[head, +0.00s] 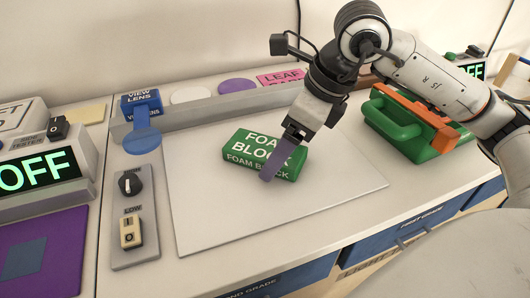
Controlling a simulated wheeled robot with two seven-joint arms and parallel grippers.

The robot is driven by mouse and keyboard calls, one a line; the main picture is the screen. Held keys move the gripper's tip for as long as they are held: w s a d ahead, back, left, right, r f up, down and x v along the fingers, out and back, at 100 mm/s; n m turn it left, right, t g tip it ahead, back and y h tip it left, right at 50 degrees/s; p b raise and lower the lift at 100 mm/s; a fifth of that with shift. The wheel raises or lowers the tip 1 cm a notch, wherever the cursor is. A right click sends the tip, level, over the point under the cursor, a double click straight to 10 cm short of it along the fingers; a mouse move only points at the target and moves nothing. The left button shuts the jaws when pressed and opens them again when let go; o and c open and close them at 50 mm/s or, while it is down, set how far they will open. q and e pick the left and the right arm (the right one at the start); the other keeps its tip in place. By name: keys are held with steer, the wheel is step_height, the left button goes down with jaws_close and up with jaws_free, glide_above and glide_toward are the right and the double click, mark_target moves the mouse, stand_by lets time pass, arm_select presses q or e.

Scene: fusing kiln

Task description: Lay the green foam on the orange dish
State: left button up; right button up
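The green foam block (240,145), lettered "FOAM BLOCK", lies on a pale board (210,215) on the counter. My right gripper (283,162) comes down from the upper right over the block's right part. One purple-grey finger shows across the block's front right; the other finger is hidden, so I cannot tell whether the grip is closed. I see no clear orange dish. An orange bar (428,118) lies on a green device (394,125) at the right, partly behind my arm. My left gripper is not in view.
A switch panel (132,185) stands left of the board, with a blue lens stand (141,105) behind it. White (191,95) and purple (237,86) discs lie along the back ledge. A box reading "OFF" (35,170) is at far left. The board's front is clear.

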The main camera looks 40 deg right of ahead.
steer(key=shift+f, duration=0.2)
steer(key=c, duration=1.2)
